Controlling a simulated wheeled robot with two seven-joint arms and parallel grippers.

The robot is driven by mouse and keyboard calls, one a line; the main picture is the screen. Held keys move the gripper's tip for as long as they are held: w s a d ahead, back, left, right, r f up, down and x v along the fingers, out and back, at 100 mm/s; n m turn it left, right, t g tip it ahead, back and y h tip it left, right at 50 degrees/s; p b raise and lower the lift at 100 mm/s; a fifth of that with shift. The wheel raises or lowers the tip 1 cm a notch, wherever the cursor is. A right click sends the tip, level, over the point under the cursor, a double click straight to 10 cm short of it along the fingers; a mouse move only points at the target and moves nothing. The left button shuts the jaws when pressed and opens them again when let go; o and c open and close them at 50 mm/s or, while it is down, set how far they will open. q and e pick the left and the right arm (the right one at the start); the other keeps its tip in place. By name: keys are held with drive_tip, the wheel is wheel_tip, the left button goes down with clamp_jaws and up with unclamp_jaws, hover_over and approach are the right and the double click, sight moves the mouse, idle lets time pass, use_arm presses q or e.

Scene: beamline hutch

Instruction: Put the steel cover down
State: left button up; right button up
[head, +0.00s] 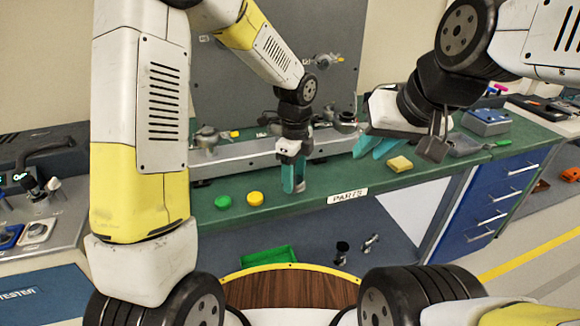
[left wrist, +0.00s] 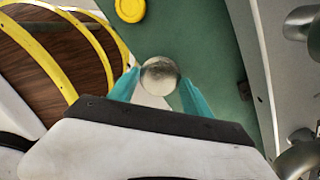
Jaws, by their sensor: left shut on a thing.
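My left gripper (head: 294,184) is shut on the steel cover, low at the front part of the green bench top (head: 330,190). In the left wrist view the steel cover (left wrist: 160,75) is a round, silvery disc between the teal fingertips of the left gripper (left wrist: 158,92). In the head view the fingers mostly hide it, and I cannot tell whether it touches the bench. My right gripper (head: 375,148) is over the bench further right, with teal fingers pointing down-left. Nothing shows between its fingers, but their gap is unclear.
A yellow round cap (head: 255,198) and a green one (head: 222,201) lie left of the left gripper. A yellow block (head: 400,164) lies to the right. A grey rail (head: 240,152) runs behind. A PARTS label (head: 347,195) marks the front edge. A green tray (head: 268,264) is below.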

use_arm(q)
drive_tip(key=shift+w+a+f, duration=0.1)
drive_tip(key=shift+w+a, duration=0.15)
drive_tip(key=shift+w, duration=0.2)
drive_tip(key=shift+w+a, duration=0.2)
drive_tip(key=shift+w, duration=0.25)
drive_tip(key=shift+w+a+f, duration=0.1)
drive_tip(key=shift+w+f, duration=0.05)
drive_tip(key=shift+f, duration=0.75)
drive_tip(key=shift+w+f, duration=0.1)
drive_tip(key=shift+f, duration=0.75)
drive_tip(key=shift+f, duration=0.1)
drive_tip(key=o, duration=1.4)
